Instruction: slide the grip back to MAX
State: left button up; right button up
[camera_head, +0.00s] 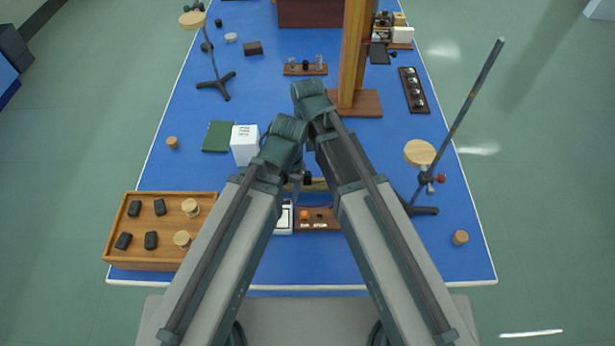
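No grip or MAX mark can be made out in the head view. A small wooden tray (318,224) with an orange piece and small dark parts lies between my forearms, partly covered by them. Just above it, a yellowish bar (319,187) and a dark knob (307,178) show in the gap; I cannot tell whether either is the grip. My left and right arms reach over the blue bench and their wrists come close together at the middle. The fingers of both grippers are hidden behind the wrists and forearms, so I cannot see whether they hold anything.
A wooden box (112,246) with black blocks stands at the front left. A white box (244,158) and a green pad (218,136) lie left of my wrists. A wooden post (353,60) rises behind them. A rod stand (467,100) stands on the right.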

aim_at(308, 173)
pick_arm(q)
notch_tip(308, 173, down, 8)
jog(key=b, duration=0.7)
jog(key=shift+f, duration=0.15)
pick_arm(e)
notch_tip(308, 173, down, 8)
jog(key=shift+f, duration=0.15)
grip_shut()
dwell(0.4)
